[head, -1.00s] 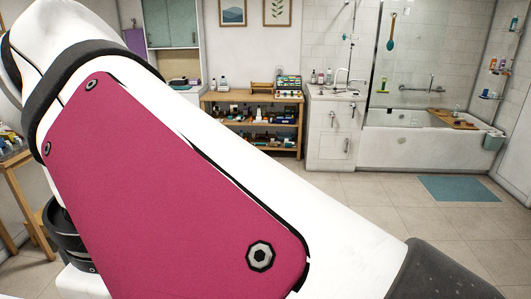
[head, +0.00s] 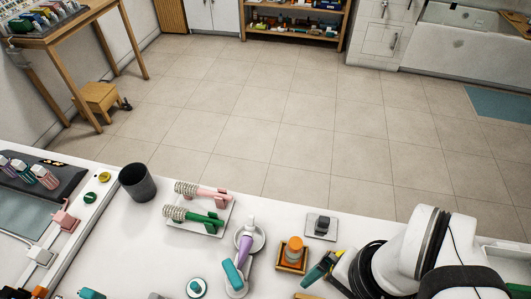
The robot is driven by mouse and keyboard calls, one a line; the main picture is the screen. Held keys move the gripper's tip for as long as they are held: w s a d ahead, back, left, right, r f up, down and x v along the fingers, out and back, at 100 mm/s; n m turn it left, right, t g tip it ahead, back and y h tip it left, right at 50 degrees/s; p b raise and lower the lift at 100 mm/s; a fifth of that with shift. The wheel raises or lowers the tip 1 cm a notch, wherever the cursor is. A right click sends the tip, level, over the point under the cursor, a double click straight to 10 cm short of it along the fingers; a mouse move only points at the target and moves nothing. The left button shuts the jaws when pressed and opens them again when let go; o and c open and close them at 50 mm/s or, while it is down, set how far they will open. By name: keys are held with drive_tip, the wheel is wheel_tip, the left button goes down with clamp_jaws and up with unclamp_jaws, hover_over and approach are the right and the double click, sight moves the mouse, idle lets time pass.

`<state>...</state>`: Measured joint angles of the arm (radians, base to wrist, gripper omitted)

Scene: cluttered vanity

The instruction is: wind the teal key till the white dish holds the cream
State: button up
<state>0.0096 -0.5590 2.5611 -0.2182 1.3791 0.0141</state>
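In the head view, a purple and white tube (head: 246,249) sits on a white stand at the front middle of the white counter. A rounded teal piece (head: 234,275), which looks like the teal key, is at its near end. A round white dish (head: 257,240) lies by the tube's far, white end, partly covered by it. I cannot make out any cream in it. My gripper (head: 318,269) appears at the lower right, dark with teal and yellow parts, to the right of the tube and apart from it. Its fingers are too small and overlapped to read.
An orange-capped jar in a wooden holder (head: 292,254) stands between the tube and my gripper. A white tray (head: 205,222) holds pink and green brushes behind. A dark cup (head: 137,182) stands to the left. A grey item on a square plate (head: 321,226) is behind the jar.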

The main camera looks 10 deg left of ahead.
sight(233, 275)
idle(0.3)
drive_tip(key=shift+c, duration=0.7)
drive_tip(key=w+a+g, duration=0.1)
drive_tip(key=w, duration=0.1)
drive_tip(key=w+a+m+g+y, duration=0.1)
drive_tip(key=w, duration=0.1)
drive_tip(key=w+a+g+y, duration=0.1)
drive_tip(key=w, duration=0.1)
drive_tip(key=shift+w+m, duration=0.1)
drive_tip(key=shift+m, duration=0.2)
drive_tip(key=c, duration=0.7)
drive_tip(key=w+a+f+g+y, duration=0.1)
drive_tip(key=w, duration=0.1)
drive_tip(key=w+a+f+m+g+y, duration=0.1)
drive_tip(key=w+f, duration=0.1)
drive_tip(key=w+a+f+m+g, duration=0.1)
drive_tip(key=w, duration=0.1)
drive_tip(key=shift+w+f+y, duration=0.25)
drive_tip(key=shift+w+y, duration=0.05)
drive_tip(key=shift+y, duration=0.1)
clamp_jaws()
drive_tip(key=s+a+r+x, duration=0.1)
drive_tip(key=r+x, duration=0.1)
drive_tip(key=x, duration=1.1)
drive_tip(key=shift+s, duration=0.2)
